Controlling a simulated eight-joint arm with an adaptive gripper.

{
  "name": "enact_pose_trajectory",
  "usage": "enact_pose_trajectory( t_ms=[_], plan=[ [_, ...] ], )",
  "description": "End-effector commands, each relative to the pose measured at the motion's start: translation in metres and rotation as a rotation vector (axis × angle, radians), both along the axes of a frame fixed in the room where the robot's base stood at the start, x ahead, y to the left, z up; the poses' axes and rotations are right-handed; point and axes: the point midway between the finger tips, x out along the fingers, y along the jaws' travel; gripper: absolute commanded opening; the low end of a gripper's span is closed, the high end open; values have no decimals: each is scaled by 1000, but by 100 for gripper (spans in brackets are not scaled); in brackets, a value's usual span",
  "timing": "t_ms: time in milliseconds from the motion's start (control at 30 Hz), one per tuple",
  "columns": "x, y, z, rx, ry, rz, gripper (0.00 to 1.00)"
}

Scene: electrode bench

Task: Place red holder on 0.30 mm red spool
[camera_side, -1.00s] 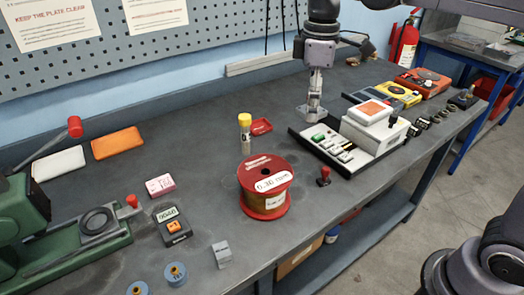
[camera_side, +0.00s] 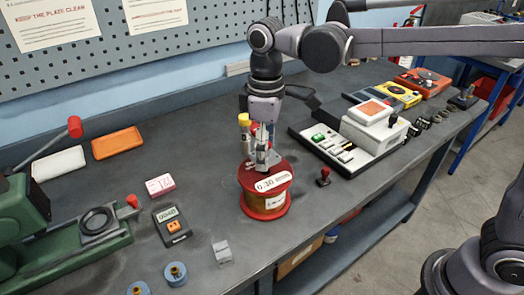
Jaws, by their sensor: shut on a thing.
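The red spool (camera_side: 270,206), labelled 0.30 mm, stands upright on the bench with copper-coloured winding between red flanges. My gripper (camera_side: 262,162) points down over the spool's top, by its rear left part. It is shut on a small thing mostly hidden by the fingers. I cannot make out its colour or whether it touches the spool. Red shows behind and beside the fingers, where a small red tray lay. I cannot tell the red holder clearly from these parts.
A yellow-capped cylinder (camera_side: 244,135) stands just behind and left of my gripper. A black meter (camera_side: 171,225) is at left. The bench in front of the spool is clear.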

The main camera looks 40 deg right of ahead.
Motion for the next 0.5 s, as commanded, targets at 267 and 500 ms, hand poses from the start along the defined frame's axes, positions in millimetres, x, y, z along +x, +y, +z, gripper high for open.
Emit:
enact_pose_trajectory(
  t_ms=[267, 500],
  plan=[
    [0, 0, -31, 0, 0, 0, 21],
    [0, -1, -32, 0, 0, 1, 21]
  ],
)
